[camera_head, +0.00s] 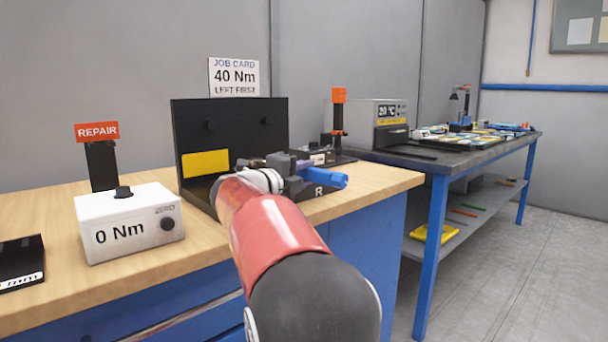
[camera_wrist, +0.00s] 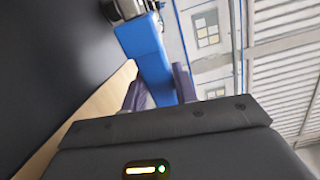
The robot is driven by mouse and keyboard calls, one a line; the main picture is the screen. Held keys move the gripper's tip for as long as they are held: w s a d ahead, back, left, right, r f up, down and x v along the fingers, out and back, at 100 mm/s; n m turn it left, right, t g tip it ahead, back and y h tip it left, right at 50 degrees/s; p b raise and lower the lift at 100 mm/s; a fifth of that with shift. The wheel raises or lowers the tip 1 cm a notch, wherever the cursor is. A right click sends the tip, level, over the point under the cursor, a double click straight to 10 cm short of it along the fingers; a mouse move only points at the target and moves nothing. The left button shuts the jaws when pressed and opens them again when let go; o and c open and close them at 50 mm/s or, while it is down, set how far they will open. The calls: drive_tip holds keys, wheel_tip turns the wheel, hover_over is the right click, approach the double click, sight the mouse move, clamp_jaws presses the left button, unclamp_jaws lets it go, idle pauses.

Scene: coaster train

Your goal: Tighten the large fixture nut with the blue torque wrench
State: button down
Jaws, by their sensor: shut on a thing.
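The blue torque wrench (camera_head: 331,179) shows beside the end of my arm in the head view, in front of the black board (camera_head: 245,118). My gripper (camera_wrist: 160,83) is shut on its blue handle (camera_wrist: 145,42) in the wrist view, one purple finger on each side. A round metal part (camera_wrist: 122,8) is at the far end of the blue handle. I cannot tell whether it is the wrench's head or the large fixture nut. In the head view my arm and gripper (camera_head: 301,170) cover part of the fixture, and I cannot make out the nut there.
A white meter (camera_head: 130,222) reading "0 Nm" stands left on the wooden bench (camera_head: 225,269). A job card (camera_head: 233,77) reads "40 Nm, LEFT FIRST". An orange-topped black tool (camera_head: 338,115) and a "20 °C" box (camera_head: 376,122) stand to the right.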

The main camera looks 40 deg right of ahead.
drive_tip(key=shift+r, duration=0.25)
drive_tip(key=shift+r+p, duration=1.1)
drive_tip(key=shift+r, duration=1.1)
drive_tip(key=d+n+t, duration=0.1)
drive_tip(key=w+d+n+t+y+b, duration=0.1)
drive_tip(key=d+t, duration=0.1)
drive_tip(key=d+n+t, duration=0.1)
drive_tip(key=shift+w+d+f+y+b, duration=0.15)
drive_tip(key=shift+w+f+y+b, duration=0.05)
drive_tip(key=shift+f+y+b, duration=0.1)
drive_tip(key=shift+f+b, duration=1.25)
drive_tip(key=shift+f, duration=0.75)
idle(2.1)
drive_tip(key=shift+s+a+m+g+p, duration=0.3)
drive_tip(key=shift+a+g+p, duration=0.1)
drive_tip(key=shift+a, duration=0.2)
